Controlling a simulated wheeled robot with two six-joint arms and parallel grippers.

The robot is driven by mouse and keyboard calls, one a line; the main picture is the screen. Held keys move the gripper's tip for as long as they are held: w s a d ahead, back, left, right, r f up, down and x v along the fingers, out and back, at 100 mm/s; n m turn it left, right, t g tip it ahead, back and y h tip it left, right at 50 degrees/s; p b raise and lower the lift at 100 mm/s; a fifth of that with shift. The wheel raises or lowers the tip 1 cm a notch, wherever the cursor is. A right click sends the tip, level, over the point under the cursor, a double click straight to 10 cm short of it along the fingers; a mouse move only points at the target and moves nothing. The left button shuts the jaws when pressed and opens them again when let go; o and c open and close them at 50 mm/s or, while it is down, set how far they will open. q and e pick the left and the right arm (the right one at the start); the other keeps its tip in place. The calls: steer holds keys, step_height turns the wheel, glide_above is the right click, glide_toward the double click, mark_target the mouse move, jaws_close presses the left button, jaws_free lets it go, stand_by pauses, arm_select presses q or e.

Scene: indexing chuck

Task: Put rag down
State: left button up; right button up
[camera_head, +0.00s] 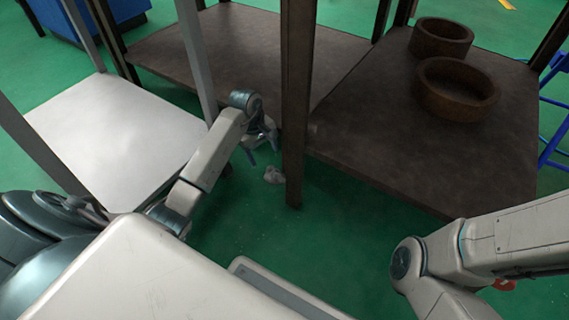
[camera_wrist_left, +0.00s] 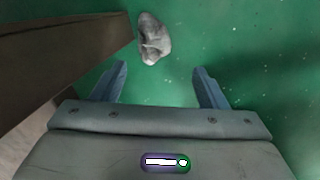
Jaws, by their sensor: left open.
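The rag (camera_head: 274,175) is a small crumpled grey-white piece beside the foot of a dark post. In the left wrist view the rag (camera_wrist_left: 153,38) shows beyond the fingertips, over the green floor, apart from both fingers. I cannot tell for sure whether it rests on the floor. My left gripper (camera_head: 263,143) hangs above and slightly left of the rag. In the wrist view its two blue fingers (camera_wrist_left: 161,68) are spread with nothing between them. My right arm shows at the lower right, but its gripper is out of view.
A dark upright post (camera_head: 294,110) stands right next to the rag and my left gripper. A brown table (camera_head: 400,130) on the right holds two round brown rings (camera_head: 457,88) (camera_head: 441,38). A white table (camera_head: 110,140) stands at left. Green floor (camera_head: 330,235) is open in front.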

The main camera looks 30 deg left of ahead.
mark_target(273, 176)
arm_select(q)
steer(key=f+b, duration=0.2)
steer(key=f, duration=0.1)
steer(key=w+d+f+b, duration=0.1)
steer(key=f+b, duration=0.2)
steer(key=f, duration=0.1)
steer(key=f+b, duration=0.2)
steer(key=f, duration=0.1)
steer(key=shift+w+d+f, duration=0.2)
steer(key=shift+d+f, duration=0.05)
steer(key=shift+f, duration=0.1)
steer(key=shift+r, duration=0.1)
steer(key=shift+c, duration=0.2)
steer(key=c, duration=1.1)
steer(key=shift+r, duration=0.1)
